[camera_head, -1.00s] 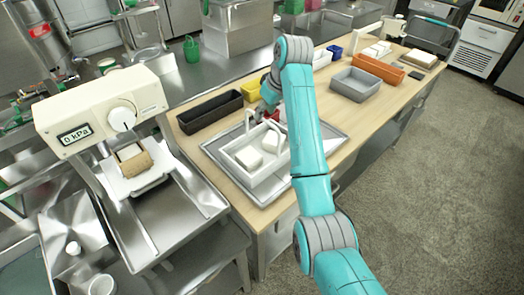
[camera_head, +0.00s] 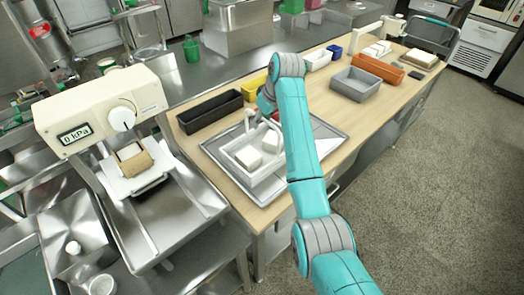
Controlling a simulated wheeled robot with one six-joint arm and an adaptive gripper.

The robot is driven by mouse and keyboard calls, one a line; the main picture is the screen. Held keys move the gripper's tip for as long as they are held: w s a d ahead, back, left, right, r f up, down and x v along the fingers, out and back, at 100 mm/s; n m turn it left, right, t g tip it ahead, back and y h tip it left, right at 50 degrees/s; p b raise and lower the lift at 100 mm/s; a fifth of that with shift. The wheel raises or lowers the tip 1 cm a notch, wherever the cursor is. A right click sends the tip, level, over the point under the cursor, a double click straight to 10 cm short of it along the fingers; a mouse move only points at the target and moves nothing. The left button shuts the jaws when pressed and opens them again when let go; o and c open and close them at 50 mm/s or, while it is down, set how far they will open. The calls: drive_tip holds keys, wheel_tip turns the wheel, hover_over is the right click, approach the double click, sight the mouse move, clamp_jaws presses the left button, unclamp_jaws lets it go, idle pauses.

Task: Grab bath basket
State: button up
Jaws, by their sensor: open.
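A white basket (camera_head: 246,172) with an upright handle stands on a grey metal tray (camera_head: 217,147) on the wooden table. White blocks (camera_head: 249,156) lie inside it. My turquoise arm reaches across the table from the lower right and covers the basket's right side. My gripper (camera_head: 265,112) is at the far side of the basket, near its handle. It is small and mostly hidden by the arm, so I cannot tell whether it touches the handle.
A black bin (camera_head: 209,112), a yellow bin (camera_head: 254,88), a grey bin (camera_head: 355,84) and an orange bin (camera_head: 379,68) stand on the table (camera_head: 305,95). A machine with a gauge and dial (camera_head: 100,110) stands at the left. The floor at the right is clear.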

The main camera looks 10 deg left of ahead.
drive_tip(key=shift+f, duration=0.2)
idle(0.3)
clamp_jaws()
drive_tip(key=shift+r, duration=0.1)
